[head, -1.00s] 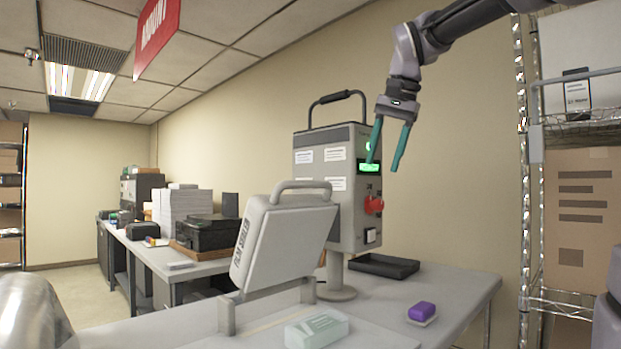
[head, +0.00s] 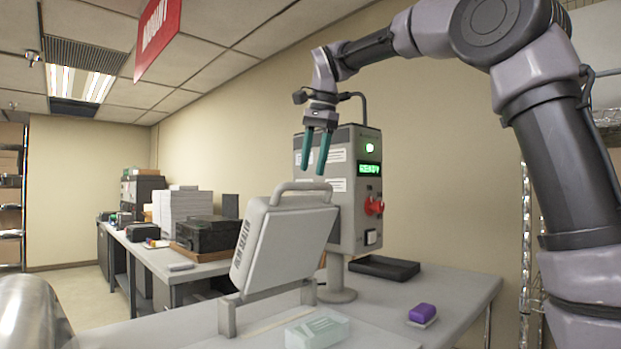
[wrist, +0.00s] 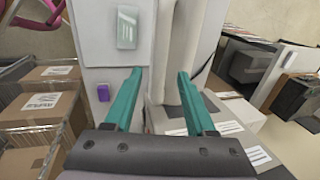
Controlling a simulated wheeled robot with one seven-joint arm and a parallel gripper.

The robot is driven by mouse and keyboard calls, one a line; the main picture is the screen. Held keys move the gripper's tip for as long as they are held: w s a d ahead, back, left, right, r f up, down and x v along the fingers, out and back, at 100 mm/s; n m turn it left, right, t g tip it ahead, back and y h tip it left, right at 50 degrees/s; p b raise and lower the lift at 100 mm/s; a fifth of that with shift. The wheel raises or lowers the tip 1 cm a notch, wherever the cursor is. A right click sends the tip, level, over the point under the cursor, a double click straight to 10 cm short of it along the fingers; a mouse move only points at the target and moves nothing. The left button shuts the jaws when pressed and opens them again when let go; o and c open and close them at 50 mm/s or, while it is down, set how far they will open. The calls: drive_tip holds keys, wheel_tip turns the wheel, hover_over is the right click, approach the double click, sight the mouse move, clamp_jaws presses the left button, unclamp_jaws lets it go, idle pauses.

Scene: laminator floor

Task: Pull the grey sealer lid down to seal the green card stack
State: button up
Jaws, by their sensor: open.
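The grey sealer lid (head: 285,240) is raised and tilted, with its bar handle (head: 303,186) along the top edge. The pale green card stack (head: 317,331) lies on the table in front of the lid. It also shows at the top of the wrist view (wrist: 126,28). My gripper (head: 313,172) is open and empty, fingers pointing down just above the handle in the head view. In the wrist view, the pale lid (wrist: 180,40) lies beyond the teal fingers (wrist: 160,74). I cannot tell whether the fingers touch the handle.
A grey control box (head: 345,215) with a lit green display and red knob stands behind the lid. A purple block (head: 423,313) and a black tray (head: 384,267) lie to the right on the table (head: 455,295). Cardboard boxes (wrist: 38,95) show in the wrist view.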

drive_tip(key=shift+x, duration=1.9)
clamp_jaws()
